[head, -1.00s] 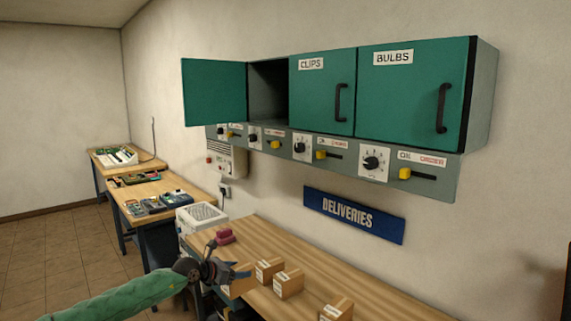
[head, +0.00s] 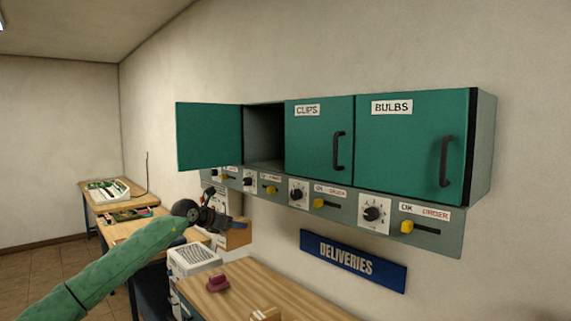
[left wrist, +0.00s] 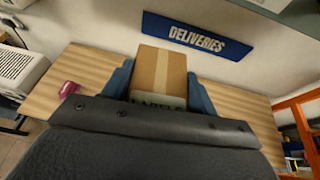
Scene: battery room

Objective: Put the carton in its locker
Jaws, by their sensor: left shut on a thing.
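A brown carton (left wrist: 162,72) is held between the blue fingers of my left gripper (left wrist: 160,88) in the left wrist view. Its label reads something like "LABELS", partly cut off by the gripper. In the head view my left gripper (head: 222,220) holds the carton (head: 236,236) up in front of the wall, below the open locker. The open locker (head: 265,137) has its green door (head: 209,136) swung out to the left, and its inside looks dark and empty. Lockers marked CLIPS (head: 319,140) and BULBS (head: 413,147) are shut. My right gripper is not in view.
A strip of dials and yellow sliders (head: 372,214) runs under the lockers. A white vented box (head: 193,258) stands beyond.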

